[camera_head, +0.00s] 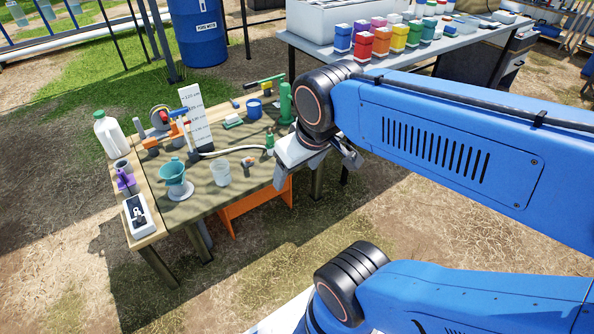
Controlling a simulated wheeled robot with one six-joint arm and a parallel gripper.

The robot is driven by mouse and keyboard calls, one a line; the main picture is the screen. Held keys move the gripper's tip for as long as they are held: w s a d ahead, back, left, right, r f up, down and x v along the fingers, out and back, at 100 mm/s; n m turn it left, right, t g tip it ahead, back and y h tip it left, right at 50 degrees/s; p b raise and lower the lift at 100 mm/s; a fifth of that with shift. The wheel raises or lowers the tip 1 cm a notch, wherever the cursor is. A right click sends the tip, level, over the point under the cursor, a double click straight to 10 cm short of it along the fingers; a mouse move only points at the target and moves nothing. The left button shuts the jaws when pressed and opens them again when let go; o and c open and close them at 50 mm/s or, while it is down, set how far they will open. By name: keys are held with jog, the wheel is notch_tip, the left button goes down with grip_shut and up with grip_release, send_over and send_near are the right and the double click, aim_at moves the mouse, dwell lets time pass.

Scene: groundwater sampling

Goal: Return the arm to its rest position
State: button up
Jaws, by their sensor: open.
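My blue arm reaches in from the right edge, with an upper link and a lower link in view. My gripper (345,168) hangs below the black wrist joint, at the right end of the wooden workbench (190,210). It is grey and partly hidden by the wrist and the arm link. Its jaws are open, and no object shows between them. A green bottle-like item (286,103) and a small green piece (269,139) stand on the bench just left of the wrist.
The bench holds a teal funnel cup (173,174), a clear beaker (221,173), a white jug (112,137) and a white meter (138,214). A grey table (300,42) with several coloured bottles stands behind my arm. A blue barrel (198,35) stands at the back. Open ground lies in front.

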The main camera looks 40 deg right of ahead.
jog(key=shift+s+a+r+m, duration=0.25)
jog(key=shift+s+a+m, duration=0.05)
jog(key=shift+s, duration=0.05)
